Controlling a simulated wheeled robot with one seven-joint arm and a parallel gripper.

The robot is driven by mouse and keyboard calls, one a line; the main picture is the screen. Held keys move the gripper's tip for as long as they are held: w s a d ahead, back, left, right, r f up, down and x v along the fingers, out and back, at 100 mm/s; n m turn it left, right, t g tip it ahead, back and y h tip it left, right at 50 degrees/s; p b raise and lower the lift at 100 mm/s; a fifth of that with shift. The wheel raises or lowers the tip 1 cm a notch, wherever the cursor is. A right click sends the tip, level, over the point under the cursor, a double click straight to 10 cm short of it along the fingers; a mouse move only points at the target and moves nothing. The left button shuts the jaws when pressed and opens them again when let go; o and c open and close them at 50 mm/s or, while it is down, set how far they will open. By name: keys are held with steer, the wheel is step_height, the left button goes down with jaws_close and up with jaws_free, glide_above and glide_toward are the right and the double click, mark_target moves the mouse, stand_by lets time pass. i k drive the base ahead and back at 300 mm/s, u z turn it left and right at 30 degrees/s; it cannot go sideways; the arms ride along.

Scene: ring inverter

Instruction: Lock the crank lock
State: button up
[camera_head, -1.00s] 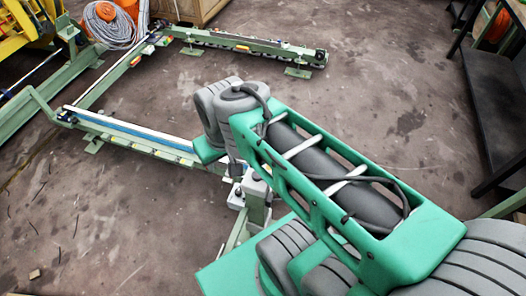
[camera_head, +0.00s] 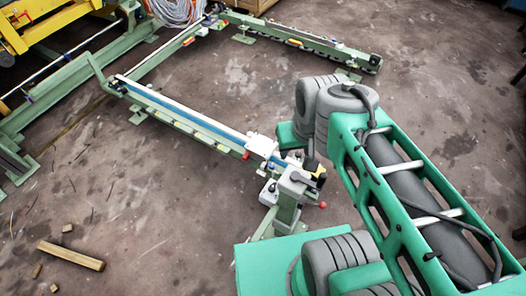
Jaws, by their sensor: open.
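A green post-like stand (camera_head: 289,203) stands near the middle of the picture, at the near end of a long green rail. It has a grey block on top and a red knob (camera_head: 322,205) at its right. A small grey box (camera_head: 268,192) sits at its left side. A dark upright piece (camera_head: 311,163) with some yellow below it shows just behind the stand's top; whether it is the crank lock or part of my arm I cannot tell. My green and grey arm fills the right side. I cannot make out my gripper's fingers.
The long green rail with a blue-white strip (camera_head: 180,112) runs to the upper left, joining other green conveyor frames (camera_head: 300,40). A wooden beam (camera_head: 71,256) and small wood blocks lie at lower left. The concrete floor is open at left and upper right.

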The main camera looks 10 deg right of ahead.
mark_target(322, 205)
steer(key=u, duration=0.15)
steer(key=k, duration=0.45)
steer(key=u, duration=0.6)
steer(key=k, duration=0.9)
steer(key=u, duration=0.8)
steer(key=i, duration=1.6)
steer(key=z, duration=0.8)
